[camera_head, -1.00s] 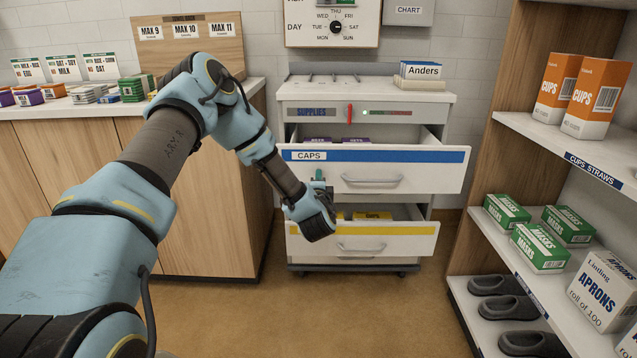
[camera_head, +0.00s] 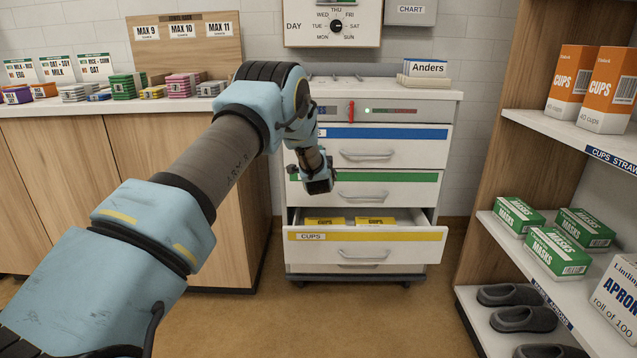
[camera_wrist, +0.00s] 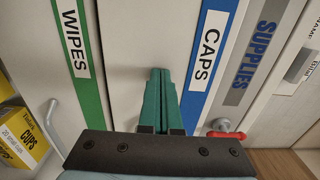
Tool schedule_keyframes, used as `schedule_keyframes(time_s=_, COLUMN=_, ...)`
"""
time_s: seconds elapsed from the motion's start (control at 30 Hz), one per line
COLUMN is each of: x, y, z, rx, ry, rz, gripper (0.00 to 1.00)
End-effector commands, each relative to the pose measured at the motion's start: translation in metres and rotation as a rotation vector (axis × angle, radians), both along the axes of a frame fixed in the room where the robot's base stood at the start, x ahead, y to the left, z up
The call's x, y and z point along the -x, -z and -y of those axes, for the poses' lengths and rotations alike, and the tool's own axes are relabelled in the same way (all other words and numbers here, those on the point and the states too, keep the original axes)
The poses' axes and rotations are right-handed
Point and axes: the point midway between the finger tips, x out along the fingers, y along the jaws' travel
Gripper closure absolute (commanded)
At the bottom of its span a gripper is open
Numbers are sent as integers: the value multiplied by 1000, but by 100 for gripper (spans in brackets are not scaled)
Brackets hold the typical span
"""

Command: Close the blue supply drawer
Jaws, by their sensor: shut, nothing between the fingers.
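The blue supply drawer (camera_head: 400,150) is the top drawer of the white cart, with a blue strip across its front. Its front looks flush with the cart, level with the green-striped drawer below. In the wrist view its blue strip (camera_wrist: 207,62) reads CAPS. My gripper (camera_wrist: 159,72) has its green fingers pressed together and empty, pointing at the white face below the blue strip. I cannot tell whether the fingertips touch it. In the head view my wrist hides the fingers and the left part of the drawer front.
The yellow-striped drawer (camera_head: 365,237) below stands open with boxes of cups in it. The green-striped drawer (camera_head: 405,178) is shut. A wooden counter (camera_head: 60,150) is at the left. A shelf unit (camera_head: 490,150) is at the right. Floor is clear before the cart.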

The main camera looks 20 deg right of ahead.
Motion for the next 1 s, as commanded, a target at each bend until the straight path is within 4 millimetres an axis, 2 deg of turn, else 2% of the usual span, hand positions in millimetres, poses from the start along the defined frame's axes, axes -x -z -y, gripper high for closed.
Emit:
schedule_keyframes(time_s=0.23, x=-8, y=0, z=4, rx=0, ry=0, rz=0, gripper=100)
schedule_keyframes(time_s=0.7, x=-10, y=-2, z=4, rx=0, ry=1, rz=3, gripper=100)
schedule_keyframes(time_s=1.0, x=-15, y=-2, z=-6, rx=-2, ry=-2, rz=3, gripper=100)
